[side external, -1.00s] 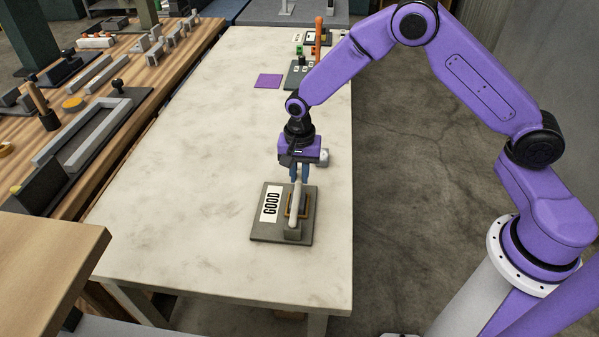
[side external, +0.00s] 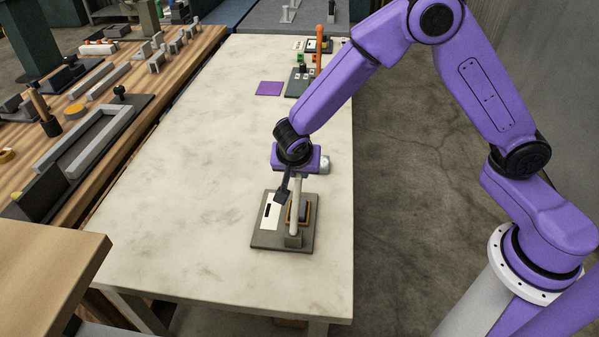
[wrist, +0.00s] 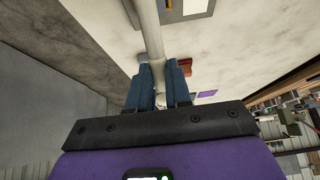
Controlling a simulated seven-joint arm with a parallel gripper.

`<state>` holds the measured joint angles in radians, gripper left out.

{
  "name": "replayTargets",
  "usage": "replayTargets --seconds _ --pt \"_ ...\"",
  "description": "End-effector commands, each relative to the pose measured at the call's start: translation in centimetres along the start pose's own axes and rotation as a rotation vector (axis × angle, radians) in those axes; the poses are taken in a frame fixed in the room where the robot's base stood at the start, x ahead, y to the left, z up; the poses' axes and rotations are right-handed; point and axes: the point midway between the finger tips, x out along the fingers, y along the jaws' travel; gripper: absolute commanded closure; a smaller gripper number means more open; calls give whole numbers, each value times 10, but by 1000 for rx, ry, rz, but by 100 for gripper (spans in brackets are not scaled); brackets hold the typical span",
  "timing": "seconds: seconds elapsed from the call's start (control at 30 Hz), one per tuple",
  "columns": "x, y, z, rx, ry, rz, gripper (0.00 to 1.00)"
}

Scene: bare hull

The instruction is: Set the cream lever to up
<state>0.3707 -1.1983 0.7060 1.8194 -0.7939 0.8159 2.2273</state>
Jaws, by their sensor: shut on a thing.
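The cream lever (side external: 296,217) is pivoted at the near end of a dark grey base plate (side external: 264,238) on the pale table. It slants up away from its pivot, its free end at my gripper. My gripper (side external: 299,178) is shut on the lever near that end. In the wrist view the lever (wrist: 146,28) comes down from the top and passes between the blue fingers of my gripper (wrist: 158,83). A white label (side external: 271,212) lies on the plate left of the lever, partly hidden by a dark part of my wrist. An orange-brown frame (side external: 304,221) surrounds a dark patch beside the lever.
The pale table (side external: 190,200) is clear to the left of the plate. A purple square (side external: 269,88) and another dark plate with small parts (side external: 299,84) lie further back. A wooden bench with tools (side external: 150,75) stands at the left.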

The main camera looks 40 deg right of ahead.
Motion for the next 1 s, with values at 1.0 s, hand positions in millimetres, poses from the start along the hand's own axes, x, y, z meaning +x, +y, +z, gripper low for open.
replayTargets --seconds 1.0 --pt "-93 -1 72 -3 902 -3 100"
